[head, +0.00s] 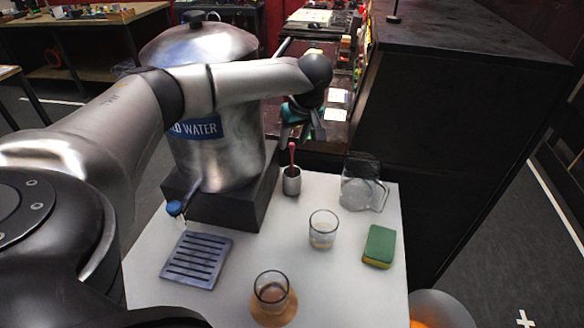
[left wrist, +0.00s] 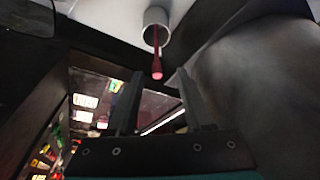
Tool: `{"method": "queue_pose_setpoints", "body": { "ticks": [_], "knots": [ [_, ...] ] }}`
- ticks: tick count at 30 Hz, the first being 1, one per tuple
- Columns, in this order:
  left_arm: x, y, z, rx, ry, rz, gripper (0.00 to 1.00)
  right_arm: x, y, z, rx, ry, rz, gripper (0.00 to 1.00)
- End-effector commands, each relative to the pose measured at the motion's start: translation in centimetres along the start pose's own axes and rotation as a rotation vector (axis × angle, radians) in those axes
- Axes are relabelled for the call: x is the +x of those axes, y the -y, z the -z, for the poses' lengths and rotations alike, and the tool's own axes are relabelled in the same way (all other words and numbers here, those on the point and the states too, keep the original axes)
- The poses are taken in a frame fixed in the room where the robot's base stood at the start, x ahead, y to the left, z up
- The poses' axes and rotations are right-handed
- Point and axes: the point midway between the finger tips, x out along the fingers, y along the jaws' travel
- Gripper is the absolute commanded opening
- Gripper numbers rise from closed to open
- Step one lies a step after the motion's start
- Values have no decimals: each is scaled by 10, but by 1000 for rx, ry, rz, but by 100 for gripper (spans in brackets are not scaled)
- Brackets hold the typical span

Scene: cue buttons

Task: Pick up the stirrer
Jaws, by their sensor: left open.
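The stirrer (head: 292,156) is a thin dark-red stick standing in a small grey metal cup (head: 291,182) at the back of the white table. In the left wrist view the stirrer (left wrist: 157,62) sticks out of the cup (left wrist: 156,17) toward the camera, its rounded end just beyond the fingertips. My left gripper (head: 293,130) is above the cup, close to the stirrer's top. The stirrer's lower end is hidden in the cup. My right gripper is not in view.
A large water dispenser (head: 213,160) on a dark base stands left of the cup. A glass pitcher (head: 362,183), a glass (head: 323,232), a sponge (head: 379,246), a glass on a coaster (head: 271,290) and a slatted drip tray (head: 197,260) occupy the white table (head: 345,290).

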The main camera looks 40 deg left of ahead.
Motion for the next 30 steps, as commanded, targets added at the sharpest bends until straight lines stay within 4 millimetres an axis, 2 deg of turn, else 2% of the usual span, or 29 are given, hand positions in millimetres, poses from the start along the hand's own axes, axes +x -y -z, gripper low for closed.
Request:
{"method": "queue_pose_setpoints", "body": {
  "ticks": [12,21,30],
  "knots": [
    [48,-4,-1,0,0,1,52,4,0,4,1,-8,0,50],
    [52,-4,-1,1,-1,-1,52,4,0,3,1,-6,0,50],
    [52,-4,-1,0,0,-1,19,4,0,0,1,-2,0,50]
  ]
}}
